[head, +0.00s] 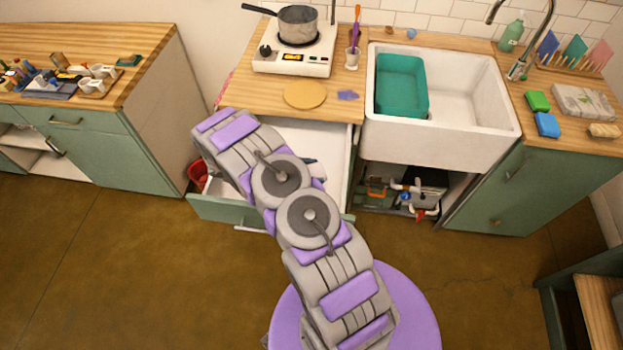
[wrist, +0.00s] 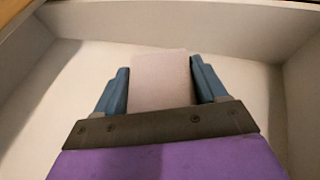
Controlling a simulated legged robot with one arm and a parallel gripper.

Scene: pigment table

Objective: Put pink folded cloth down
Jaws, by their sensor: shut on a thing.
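In the wrist view my gripper (wrist: 160,86) has its two blue fingers on either side of a pale pink folded cloth (wrist: 160,80) and is shut on it. The cloth sticks out a little past the fingertips. Around it are the white floor and walls of a drawer (wrist: 235,75); I cannot tell whether the cloth touches the floor. In the head view the open drawer (head: 335,150) stands out below the wooden counter. My arm covers part of the drawer there, and the cloth is hidden.
The drawer's green front (head: 225,209) and its side walls stand close around my gripper. The counter edge is above it, with a hot plate (head: 297,52) and pot (head: 298,22). A white sink (head: 465,95) is to the right. The drawer floor looks otherwise bare.

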